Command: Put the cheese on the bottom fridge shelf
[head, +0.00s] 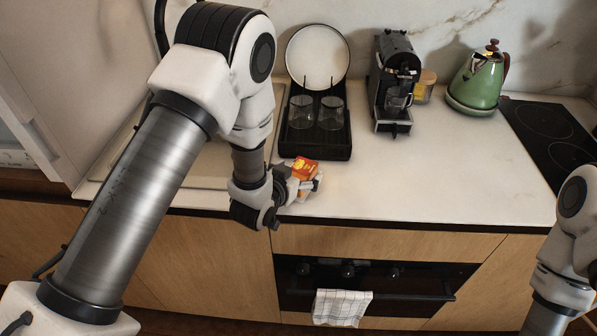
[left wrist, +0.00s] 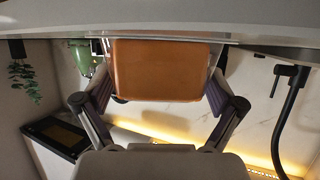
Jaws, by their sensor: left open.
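The cheese (head: 305,167) is a small orange-red block with a yellow mark, at the front of the counter in the head view. In the left wrist view it is a plain orange-brown block (left wrist: 160,80) between the two fingers. My left gripper (head: 307,186) is open, low over the counter, with its fingers on either side of the cheese. I cannot tell whether the fingers touch it. A white fridge-like unit (head: 14,158) with a clear shelf shows only partly at the left edge. My right gripper is out of view.
Behind the cheese stands a black rack (head: 314,150) with two glasses and a plate (head: 317,57). A coffee machine (head: 393,85), a green kettle (head: 475,82) and a black hob (head: 550,130) are farther right. The counter (head: 430,175) right of the cheese is clear.

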